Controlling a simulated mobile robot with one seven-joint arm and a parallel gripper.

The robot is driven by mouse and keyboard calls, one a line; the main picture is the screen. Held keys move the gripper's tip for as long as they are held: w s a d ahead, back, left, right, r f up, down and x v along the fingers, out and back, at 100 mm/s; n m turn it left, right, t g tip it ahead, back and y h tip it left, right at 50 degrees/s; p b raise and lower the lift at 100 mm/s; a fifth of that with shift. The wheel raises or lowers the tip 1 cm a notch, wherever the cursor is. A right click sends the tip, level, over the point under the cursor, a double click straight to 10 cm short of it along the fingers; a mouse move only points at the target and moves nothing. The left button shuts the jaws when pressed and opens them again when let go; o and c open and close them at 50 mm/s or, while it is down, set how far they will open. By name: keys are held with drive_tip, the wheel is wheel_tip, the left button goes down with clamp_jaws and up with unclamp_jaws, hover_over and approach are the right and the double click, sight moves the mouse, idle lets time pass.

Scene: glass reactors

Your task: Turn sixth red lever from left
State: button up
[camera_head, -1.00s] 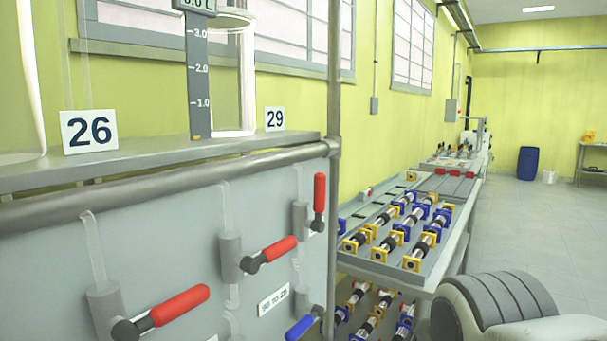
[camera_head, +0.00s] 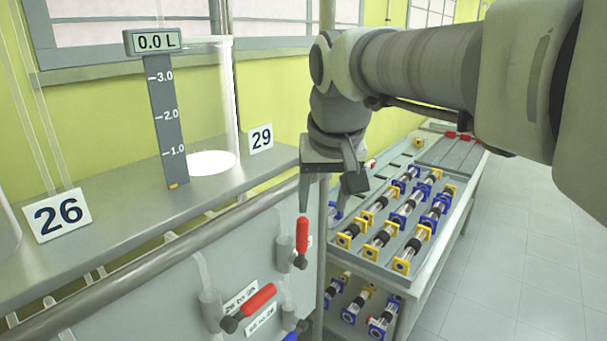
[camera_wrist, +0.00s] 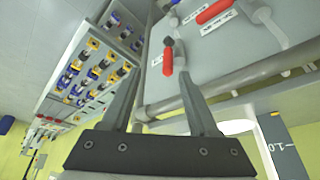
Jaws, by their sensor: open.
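In the head view, a red lever (camera_head: 302,236) stands nearly upright on the grey panel's right part, just below my gripper (camera_head: 326,194). My gripper is open and empty, its fingers pointing down. In the wrist view, the same red lever (camera_wrist: 168,60) lies beyond and between the fingertips of my gripper (camera_wrist: 158,78), seemingly apart from them. Another red lever (camera_head: 256,300) is tilted up to the right, lower left in the head view; it also shows in the wrist view (camera_wrist: 213,11). Other red levers are out of view, so I cannot count from the left.
A blue lever (camera_head: 293,335) is at the lower edge. A pipe rail (camera_head: 180,252) runs along the panel's top. Signs 26 (camera_head: 58,215) and 29 (camera_head: 261,138) and a glass vessel stand above. A rack of cylindrical parts (camera_head: 372,266) is to the right; the floor beyond is free.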

sight(303, 223)
wheel_tip(303, 223, up, 4)
drive_tip(key=w+a+p, duration=0.2)
drive_tip(key=b+x, duration=0.1)
drive_tip(key=x, duration=1.6)
drive_tip(key=shift+f, duration=0.4)
clamp_jaws()
idle(0.4)
